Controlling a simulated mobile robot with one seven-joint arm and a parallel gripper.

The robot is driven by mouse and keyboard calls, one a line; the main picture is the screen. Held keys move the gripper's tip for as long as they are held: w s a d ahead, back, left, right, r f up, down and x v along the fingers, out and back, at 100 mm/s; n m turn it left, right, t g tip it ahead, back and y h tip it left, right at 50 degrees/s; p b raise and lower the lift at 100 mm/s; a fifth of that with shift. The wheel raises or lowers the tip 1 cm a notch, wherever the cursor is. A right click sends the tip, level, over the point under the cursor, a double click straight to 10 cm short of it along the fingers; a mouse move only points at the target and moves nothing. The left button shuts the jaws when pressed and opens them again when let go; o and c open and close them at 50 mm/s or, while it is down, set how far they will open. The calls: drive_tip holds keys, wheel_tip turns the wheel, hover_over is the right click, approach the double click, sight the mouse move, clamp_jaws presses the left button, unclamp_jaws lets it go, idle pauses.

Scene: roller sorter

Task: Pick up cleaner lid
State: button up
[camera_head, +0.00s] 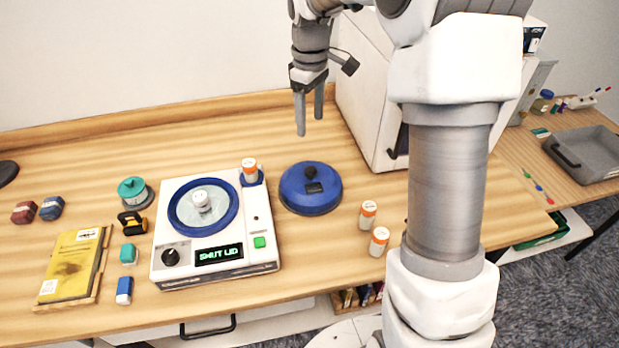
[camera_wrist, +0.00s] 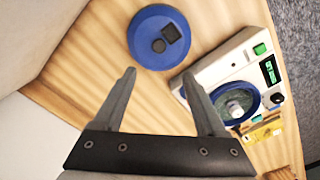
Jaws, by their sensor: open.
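The blue round cleaner lid (camera_head: 310,199) lies on the wooden table, just right of the white cleaner. It has a dark knob on top and a small dark square. My gripper (camera_head: 309,118) is open and empty, pointing down above the table behind the lid. In the wrist view the lid (camera_wrist: 148,46) lies beyond the fingertips of my gripper (camera_wrist: 157,80), clear of them.
An orange-capped bottle (camera_head: 249,170) stands at the cleaner's back right corner. Two more bottles (camera_head: 368,214) (camera_head: 379,241) stand right of the lid. A large white box (camera_head: 371,95) stands behind. A yellow book (camera_head: 73,265) and small items lie at left.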

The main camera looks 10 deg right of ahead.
sight(311, 170)
wheel_tip(311, 170, down, 15)
drive_tip(key=shift+r, duration=0.2)
idle(0.3)
drive_tip(key=shift+c, duration=0.2)
clamp_jaws()
idle(1.2)
